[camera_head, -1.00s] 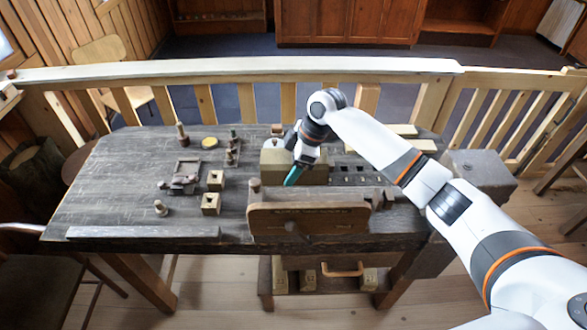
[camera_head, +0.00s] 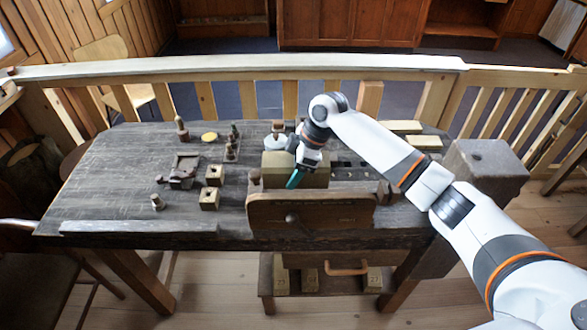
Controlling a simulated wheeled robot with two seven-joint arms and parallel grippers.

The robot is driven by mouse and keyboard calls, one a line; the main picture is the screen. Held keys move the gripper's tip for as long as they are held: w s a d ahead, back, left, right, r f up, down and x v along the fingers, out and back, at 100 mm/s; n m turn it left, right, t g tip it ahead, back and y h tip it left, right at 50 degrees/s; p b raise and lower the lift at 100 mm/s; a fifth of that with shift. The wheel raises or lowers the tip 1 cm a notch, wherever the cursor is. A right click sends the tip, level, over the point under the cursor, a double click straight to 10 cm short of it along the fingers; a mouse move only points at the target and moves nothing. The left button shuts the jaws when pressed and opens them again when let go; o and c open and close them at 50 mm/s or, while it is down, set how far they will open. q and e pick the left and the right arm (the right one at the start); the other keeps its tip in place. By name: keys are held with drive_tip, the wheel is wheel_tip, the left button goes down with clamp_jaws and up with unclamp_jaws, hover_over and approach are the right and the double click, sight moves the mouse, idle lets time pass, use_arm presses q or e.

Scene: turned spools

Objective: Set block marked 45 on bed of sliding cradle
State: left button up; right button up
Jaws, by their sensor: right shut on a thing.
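My right gripper (camera_head: 294,179), with teal fingertips, is low over the middle of the bench, in front of a long yellowish block (camera_head: 313,177) and behind an upright board. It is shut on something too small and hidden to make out. Two small square wooden blocks with round holes stand left of it: one block (camera_head: 215,173) behind, the other block (camera_head: 209,200) nearer. I cannot read a 45 on either. A dark low fixture (camera_head: 182,172) left of them may be the sliding cradle; I cannot be sure. My left gripper is not in view.
The upright brown board (camera_head: 312,212) stands at the bench's front edge. Turned pegs (camera_head: 157,202) and a yellow disc (camera_head: 209,137) lie to the left. A grey box (camera_head: 487,165) is at the right end. The far left of the bench (camera_head: 100,185) is mostly clear.

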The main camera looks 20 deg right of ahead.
wheel_tip(320, 180, down, 2)
drive_tip(key=shift+w+f+b, duration=0.15)
drive_tip(key=shift+f+b, duration=0.1)
drive_tip(key=shift+b, duration=0.75)
drive_tip(key=shift+f+b, duration=0.85)
drive_tip(key=shift+b, duration=0.05)
drive_tip(key=shift+f+b, duration=0.95)
drive_tip(key=shift+f, duration=1.65)
drive_tip(key=shift+p, duration=0.35)
drive_tip(key=o, duration=1.3)
drive_tip(key=shift+o, duration=1.3)
drive_tip(key=shift+f, duration=0.2)
